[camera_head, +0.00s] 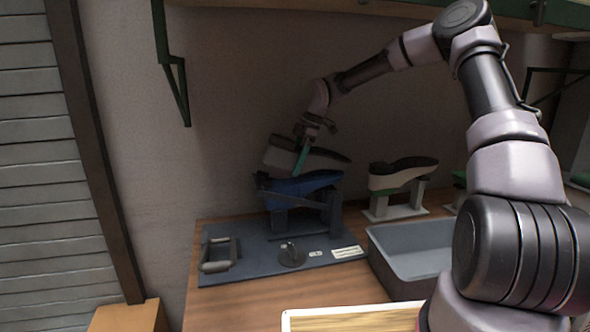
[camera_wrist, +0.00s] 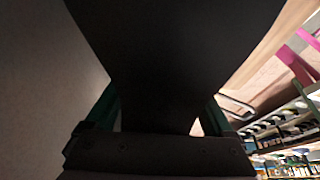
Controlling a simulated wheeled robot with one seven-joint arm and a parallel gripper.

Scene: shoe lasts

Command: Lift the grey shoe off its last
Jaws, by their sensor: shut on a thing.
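The grey shoe (camera_head: 285,157) is sole up, its dark sole on top, just above the blue last (camera_head: 300,188). It looks raised from the last, but I cannot tell whether their edges still touch. The last sits on a dark stand on a dark blue base plate (camera_head: 270,258). My gripper (camera_head: 303,160) comes down from above and is shut on the grey shoe, with a green finger against its near side. In the wrist view, a large dark surface of the shoe (camera_wrist: 170,50) fills the space between the green fingers and hides the last.
A white shoe with a dark sole (camera_head: 400,178) stands on its own stand to the right. A grey open bin (camera_head: 410,270) is in front of it. A green-edged shelf (camera_head: 400,8) hangs above. A wall is close behind. My arm covers the right side.

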